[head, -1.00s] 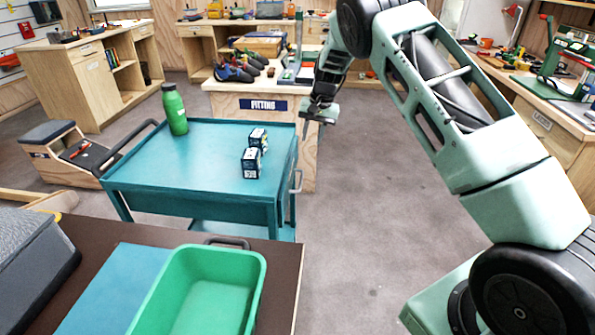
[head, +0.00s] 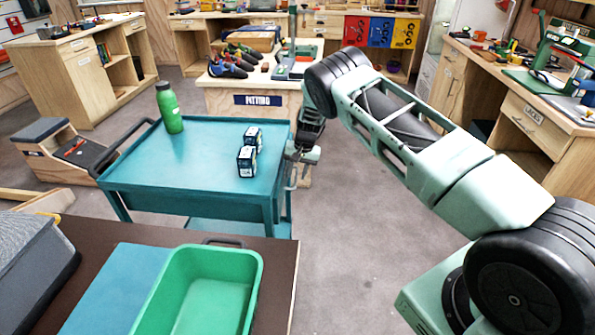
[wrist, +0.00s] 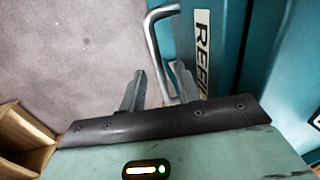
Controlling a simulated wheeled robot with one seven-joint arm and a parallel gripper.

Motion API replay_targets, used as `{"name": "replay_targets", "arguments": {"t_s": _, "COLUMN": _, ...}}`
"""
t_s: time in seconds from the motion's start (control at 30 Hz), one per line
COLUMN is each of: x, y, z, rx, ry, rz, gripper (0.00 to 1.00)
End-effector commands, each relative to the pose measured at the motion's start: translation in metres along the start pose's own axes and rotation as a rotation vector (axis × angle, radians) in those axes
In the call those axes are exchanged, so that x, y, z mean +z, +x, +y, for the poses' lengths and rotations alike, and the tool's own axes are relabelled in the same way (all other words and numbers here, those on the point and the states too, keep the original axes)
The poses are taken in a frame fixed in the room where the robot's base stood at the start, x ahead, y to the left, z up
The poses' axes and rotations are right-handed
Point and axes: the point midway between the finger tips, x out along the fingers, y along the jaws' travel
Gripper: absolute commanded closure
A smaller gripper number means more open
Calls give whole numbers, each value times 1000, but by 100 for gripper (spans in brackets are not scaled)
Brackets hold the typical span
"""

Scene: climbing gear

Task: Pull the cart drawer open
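The teal cart (head: 150,175) stands left of my arm. Its drawer front, on the cart's right end, shows in the wrist view as a teal panel (wrist: 228,70) with a partly visible "REFI" label. A silver bar handle (wrist: 154,43) stands out from this panel. My gripper (head: 300,165) is beside the cart's right end, pointing down. In the wrist view my gripper (wrist: 159,70) is open, its two fingers apart. The handle bar runs between the fingers in the picture; I cannot tell whether it lies at their depth. The drawer looks shut.
A green bottle (head: 169,108) and two small boxes (head: 247,161) stand on the cart top. A dark table with a green bin (head: 200,295) is in front. A wooden bench marked "FITTING" (head: 257,100) is behind. Grey floor (head: 350,225) right of the cart is clear.

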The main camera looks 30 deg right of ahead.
Motion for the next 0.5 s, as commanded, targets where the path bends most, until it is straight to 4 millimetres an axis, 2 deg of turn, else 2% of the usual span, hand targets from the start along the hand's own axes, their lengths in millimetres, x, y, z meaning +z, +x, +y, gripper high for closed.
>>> {"name": "replay_targets", "arguments": {"t_s": 0.23, "x": 0, "y": 1, "z": 0, "rx": 0, "ry": 0, "rz": 0, "gripper": 67}}
{"name": "replay_targets", "arguments": {"t_s": 0.33, "x": 0, "y": 0, "z": 0, "rx": 0, "ry": 0, "rz": 0, "gripper": 95}}
{"name": "replay_targets", "arguments": {"t_s": 0.37, "x": 0, "y": 0, "z": 0, "rx": 0, "ry": 0, "rz": 0, "gripper": 100}}
{"name": "replay_targets", "arguments": {"t_s": 0.5, "x": 0, "y": 0, "z": 0, "rx": 0, "ry": 0, "rz": 0, "gripper": 100}}
